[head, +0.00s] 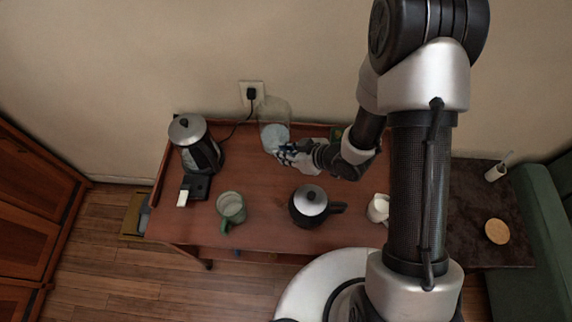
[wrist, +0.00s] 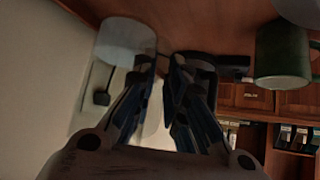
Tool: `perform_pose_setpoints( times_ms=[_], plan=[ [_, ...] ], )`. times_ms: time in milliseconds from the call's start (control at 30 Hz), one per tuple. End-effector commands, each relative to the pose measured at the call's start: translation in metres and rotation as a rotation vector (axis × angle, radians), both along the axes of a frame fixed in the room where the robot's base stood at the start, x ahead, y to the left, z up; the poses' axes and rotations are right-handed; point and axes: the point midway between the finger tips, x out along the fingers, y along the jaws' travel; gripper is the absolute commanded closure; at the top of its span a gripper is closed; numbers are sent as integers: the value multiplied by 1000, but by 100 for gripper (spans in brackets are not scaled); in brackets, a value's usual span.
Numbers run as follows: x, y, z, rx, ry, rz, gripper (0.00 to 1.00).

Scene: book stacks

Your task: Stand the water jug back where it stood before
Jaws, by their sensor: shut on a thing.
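The water jug (head: 273,126) is a clear glass vessel with pale blue water low in it. It is near the back edge of the wooden table, in front of the wall socket. My gripper (head: 284,152) reaches it from the right and is shut on it. In the wrist view, the jug (wrist: 126,42) shows at the upper left beside my fingertips (wrist: 160,72). The jug looks upright. I cannot tell whether its base touches the table or hangs just above it.
A steel and black electric kettle (head: 195,147) stands left of the jug. A green mug (head: 231,207), a dark teapot (head: 308,205) and a white cup (head: 378,208) stand along the front of the table (head: 265,190). A plugged socket (head: 251,92) is on the wall behind.

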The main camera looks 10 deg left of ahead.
Motion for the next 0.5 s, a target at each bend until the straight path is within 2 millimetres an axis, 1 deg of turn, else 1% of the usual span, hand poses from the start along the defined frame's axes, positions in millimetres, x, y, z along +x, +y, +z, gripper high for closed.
perform_pose_setpoints(
  times_ms=[33,167,233,400,500],
  plan=[
    [1,1,-5,3,-4,1,100],
    [2,1,-10,4,-5,0,100],
    [2,1,-15,4,-5,-1,100],
    [1,1,-41,2,-2,-1,100],
    [2,1,-51,3,-5,0,100]
  ],
)
